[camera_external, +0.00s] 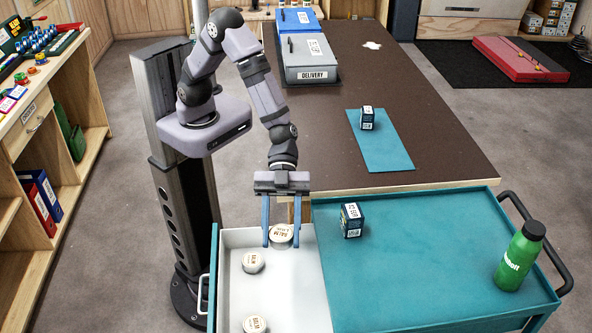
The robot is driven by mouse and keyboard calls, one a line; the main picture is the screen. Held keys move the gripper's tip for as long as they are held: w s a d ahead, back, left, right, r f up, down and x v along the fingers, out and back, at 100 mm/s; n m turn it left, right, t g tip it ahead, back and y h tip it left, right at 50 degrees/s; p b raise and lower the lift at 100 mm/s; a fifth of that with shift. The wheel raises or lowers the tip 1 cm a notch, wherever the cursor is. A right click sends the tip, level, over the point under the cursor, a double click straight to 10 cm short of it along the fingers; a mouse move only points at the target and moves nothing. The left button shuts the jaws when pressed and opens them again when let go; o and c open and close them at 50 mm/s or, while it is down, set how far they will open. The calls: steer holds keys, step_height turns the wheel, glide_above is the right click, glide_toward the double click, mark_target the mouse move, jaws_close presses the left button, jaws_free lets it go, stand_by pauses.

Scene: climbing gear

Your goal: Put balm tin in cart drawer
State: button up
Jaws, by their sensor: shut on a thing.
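My gripper (281,238) points down over the far end of the white cart drawer (290,292). Its two blue fingers are shut on a round balm tin (282,232) with a pale lid, which looks slightly tilted. I cannot tell whether this tin touches the drawer floor. Two more balm tins lie in the drawer, one near the middle left (253,262) and one at the near end (255,324). The drawer sits at the left of the teal cart (400,270).
A small dark box (351,220) stands on the cart just right of the drawer. A green bottle (521,256) stands at the cart's right. On the brown table (420,110) are another box (367,118) on a teal mat (385,155) and a grey delivery bin (308,60).

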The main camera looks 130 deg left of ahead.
steer(key=shift+s+d+f+m+g+h, duration=0.4)
steer(key=shift+s+d+f+m+g, duration=0.35)
steer(key=shift+f, duration=1.9)
steer(key=shift+s+d+f+m+g+h, duration=0.45)
steer(key=shift+s+f+m+g, duration=0.6)
steer(key=shift+f, duration=1.6)
steer(key=shift+s+d+f+m+g+h, duration=0.5)
steer(key=shift+s+f, duration=0.6)
steer(key=shift+f, duration=1.55)
steer(key=shift+d, duration=0.1)
steer(key=shift+f+b, duration=0.25)
steer(key=shift+b, duration=0.05)
steer(key=shift+f, duration=0.35)
